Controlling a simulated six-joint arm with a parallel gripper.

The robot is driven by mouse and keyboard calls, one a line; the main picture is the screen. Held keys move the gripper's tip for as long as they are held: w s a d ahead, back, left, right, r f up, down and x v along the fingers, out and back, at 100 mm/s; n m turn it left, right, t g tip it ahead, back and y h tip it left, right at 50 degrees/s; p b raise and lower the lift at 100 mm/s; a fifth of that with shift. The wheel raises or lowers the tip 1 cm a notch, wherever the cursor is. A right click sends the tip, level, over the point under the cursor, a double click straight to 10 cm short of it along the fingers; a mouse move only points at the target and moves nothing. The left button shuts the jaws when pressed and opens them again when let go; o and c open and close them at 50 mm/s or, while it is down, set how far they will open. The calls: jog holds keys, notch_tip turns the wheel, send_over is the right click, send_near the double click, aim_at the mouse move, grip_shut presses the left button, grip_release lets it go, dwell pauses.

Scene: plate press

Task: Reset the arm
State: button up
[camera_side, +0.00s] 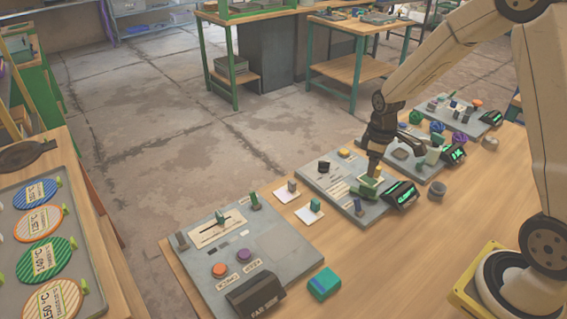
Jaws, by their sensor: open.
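My gripper (371,176) points down over the middle grey panel (318,172), close to a green part (367,187) near a small display with green lit text (401,195). The jaws are open. I cannot tell whether the fingertips touch the green part. My arm reaches in from the right and hides part of the panel behind it.
A large panel (210,258) with orange and purple buttons and a slider stands at the front left. A teal block (324,284) lies beside it. More panels (460,112) stand behind. A tray of round labelled plates (82,235) is at far left, across a floor gap.

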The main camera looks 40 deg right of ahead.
jog(key=s+a+r+m+t, duration=0.2)
jog(key=s+a+r+m, duration=0.2)
jog(key=s+a, duration=0.6)
jog(key=shift+s+a+r+m+t, duration=0.2)
jog(key=shift+a+r+m+t, duration=0.15)
jog(key=shift+a, duration=0.35)
